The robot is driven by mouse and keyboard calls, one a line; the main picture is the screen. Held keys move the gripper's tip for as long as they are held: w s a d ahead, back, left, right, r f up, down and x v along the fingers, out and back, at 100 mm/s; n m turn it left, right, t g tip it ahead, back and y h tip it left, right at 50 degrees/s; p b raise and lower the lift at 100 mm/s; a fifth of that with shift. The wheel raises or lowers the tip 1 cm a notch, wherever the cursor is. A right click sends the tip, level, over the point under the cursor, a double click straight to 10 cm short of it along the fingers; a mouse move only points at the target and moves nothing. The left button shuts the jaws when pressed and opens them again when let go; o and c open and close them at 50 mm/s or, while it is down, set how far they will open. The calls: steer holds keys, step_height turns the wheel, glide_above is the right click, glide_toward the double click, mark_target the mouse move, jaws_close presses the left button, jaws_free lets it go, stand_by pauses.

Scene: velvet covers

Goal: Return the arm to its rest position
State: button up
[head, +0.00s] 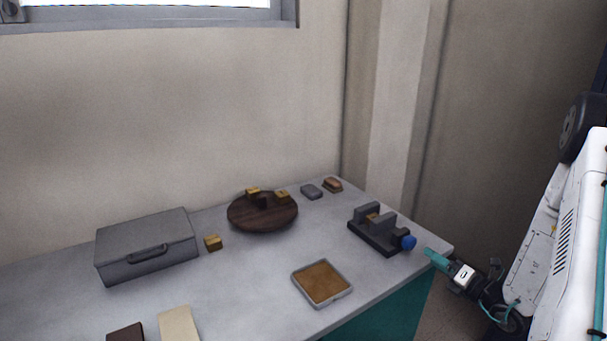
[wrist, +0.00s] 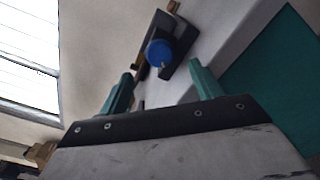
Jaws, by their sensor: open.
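My gripper (head: 432,256) has teal fingers and is at the right end of the grey table, just right of a dark vise-like fixture. In the wrist view my gripper (wrist: 158,92) has its two teal fingers spread apart with nothing between them. The blue knob (wrist: 159,53) of the fixture shows beyond the fingertips. In the head view the blue knob (head: 409,242) is close to the fingertips but appears apart from them. My arm reaches in from the right.
The dark fixture (head: 377,238) stands near the table's right edge. A shallow tray (head: 347,293), a round dark wooden board (head: 240,219), a grey case (head: 147,247) and several small blocks are on the table (head: 245,290). A wall stands behind.

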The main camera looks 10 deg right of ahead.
steer(key=s+a+r+n+g+y, duration=0.4)
steer(key=s+a+n+g, duration=0.25)
steer(key=a+n, duration=0.35)
steer(key=s+a+r+n+g+y, duration=0.3)
steer(key=s+a+r+n+g, duration=0.2)
steer(key=a+n+g, duration=0.5)
steer(key=s+a+r+n+h, duration=0.2)
steer(key=s+r+n+h, duration=1.1)
steer(key=n, duration=0.9)
step_height(320, 180, up, 3)
steer(key=shift+s+a+f+t, duration=0.15)
steer(key=shift+s+t, duration=0.3)
steer(key=shift+s, duration=0.65)
